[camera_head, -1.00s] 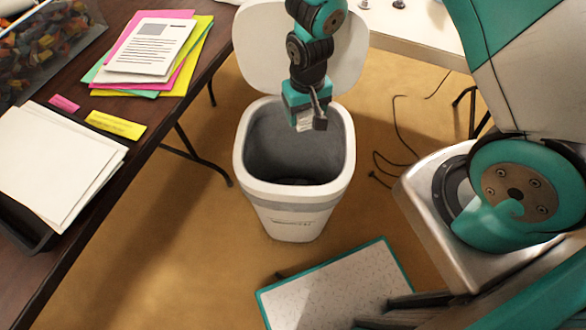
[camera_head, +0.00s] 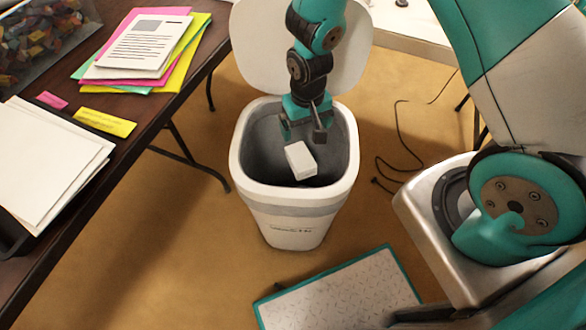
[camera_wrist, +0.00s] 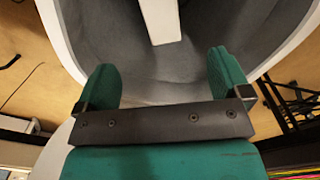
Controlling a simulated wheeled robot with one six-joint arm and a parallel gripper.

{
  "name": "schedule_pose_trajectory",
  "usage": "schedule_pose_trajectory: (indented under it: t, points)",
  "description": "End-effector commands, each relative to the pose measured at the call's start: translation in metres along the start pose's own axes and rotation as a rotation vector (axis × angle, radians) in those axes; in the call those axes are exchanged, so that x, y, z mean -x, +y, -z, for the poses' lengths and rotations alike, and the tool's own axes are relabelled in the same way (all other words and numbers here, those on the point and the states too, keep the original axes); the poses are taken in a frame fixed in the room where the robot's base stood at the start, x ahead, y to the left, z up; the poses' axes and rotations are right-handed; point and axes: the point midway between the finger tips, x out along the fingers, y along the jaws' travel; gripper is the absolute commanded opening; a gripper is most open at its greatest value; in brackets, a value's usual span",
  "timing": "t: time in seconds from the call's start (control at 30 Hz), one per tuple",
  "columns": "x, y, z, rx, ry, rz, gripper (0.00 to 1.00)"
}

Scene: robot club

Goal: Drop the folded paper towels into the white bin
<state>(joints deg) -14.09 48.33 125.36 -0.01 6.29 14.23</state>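The white bin (camera_head: 301,228) stands on the floor with its lid (camera_head: 262,50) raised behind it and a dark grey inside. The folded paper towels (camera_head: 301,161) are a white block within the bin's opening, apart from my gripper and below it. They also show at the top of the wrist view (camera_wrist: 160,20), against the grey inside wall. My gripper (camera_head: 303,133) is over the back part of the opening. In the wrist view its two green fingers (camera_wrist: 163,82) are spread wide, with nothing between them.
A dark table (camera_head: 125,118) on the left holds colored papers (camera_head: 143,50), white sheets (camera_head: 45,165) and a clear container of colored pieces (camera_head: 40,40). A white table stands behind. A black cable (camera_head: 398,130) lies on the floor to the bin's right.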

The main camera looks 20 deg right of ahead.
Motion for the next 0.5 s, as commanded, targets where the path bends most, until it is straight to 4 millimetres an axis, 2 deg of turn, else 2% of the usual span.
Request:
schedule_pose_trajectory:
  t: [0.27, 0.37, 0.5]
  points:
    - [0.003, 0.0, 0.0, 0.0, 0.001, 0.0, 0.95]
    - [0.014, 0.0, 0.001, 0.0, 0.003, 0.001, 0.95]
    - [0.043, 0.0, 0.001, 0.0, 0.006, 0.001, 0.95]
